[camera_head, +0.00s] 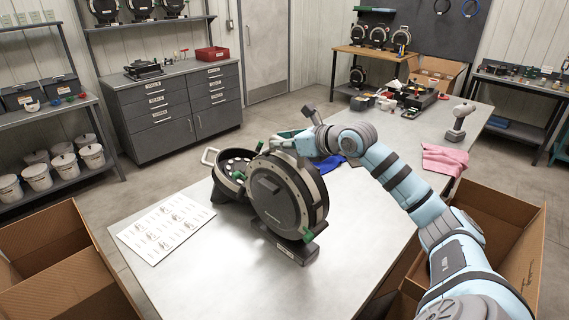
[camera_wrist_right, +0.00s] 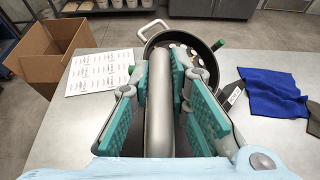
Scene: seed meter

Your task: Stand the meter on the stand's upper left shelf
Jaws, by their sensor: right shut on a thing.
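The round dark meter (camera_head: 285,200) with a metal rim stands upright on a black labelled base at the middle of the near table. My right gripper (camera_head: 290,143) reaches over its top edge. In the right wrist view, the teal finger pads of my right gripper (camera_wrist_right: 160,100) lie on both sides of the meter's grey rim (camera_wrist_right: 159,105), shut on it. The base looks in contact with the table or very close to it. I cannot tell for certain which structure is the stand. My left gripper is out of view.
A printed sheet (camera_head: 166,228) lies left. Open cardboard boxes (camera_head: 55,255) flank the table. Similar round meters (camera_head: 378,37) stand on a back bench.

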